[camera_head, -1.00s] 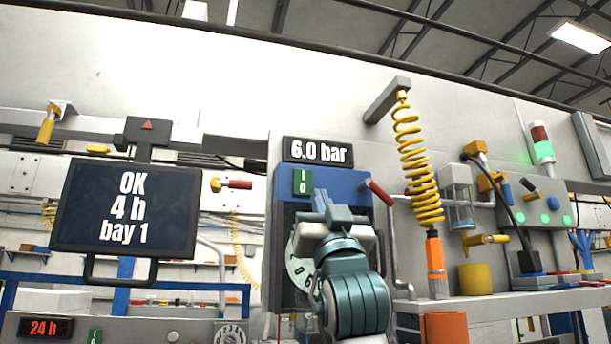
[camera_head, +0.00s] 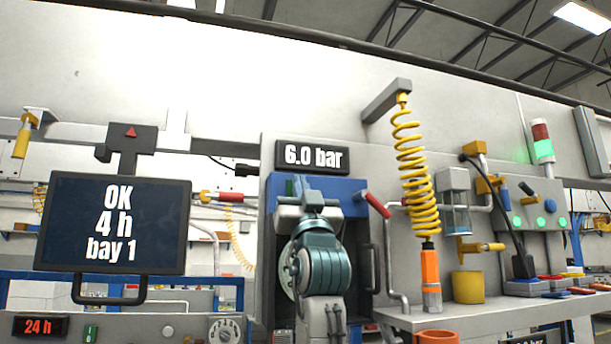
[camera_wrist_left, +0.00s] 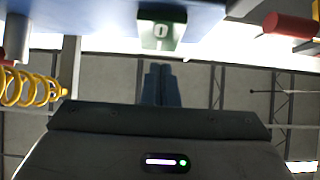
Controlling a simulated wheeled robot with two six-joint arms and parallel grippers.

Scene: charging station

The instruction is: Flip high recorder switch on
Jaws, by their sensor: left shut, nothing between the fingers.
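The switch, a small green rocker (camera_head: 290,187), sits on the blue top panel of the recorder box (camera_head: 348,184) under the "6.0 bar" sign. My gripper hides most of it in the head view. My right gripper is not in view.
A red-tipped lever (camera_head: 374,202) sticks out right of the box. A yellow coiled hose (camera_head: 413,170) hangs further right above a shelf (camera_head: 470,315). A monitor (camera_head: 113,222) reading "OK 4 h bay 1" stands at left. A lower panel shows "24 h" (camera_head: 40,326).

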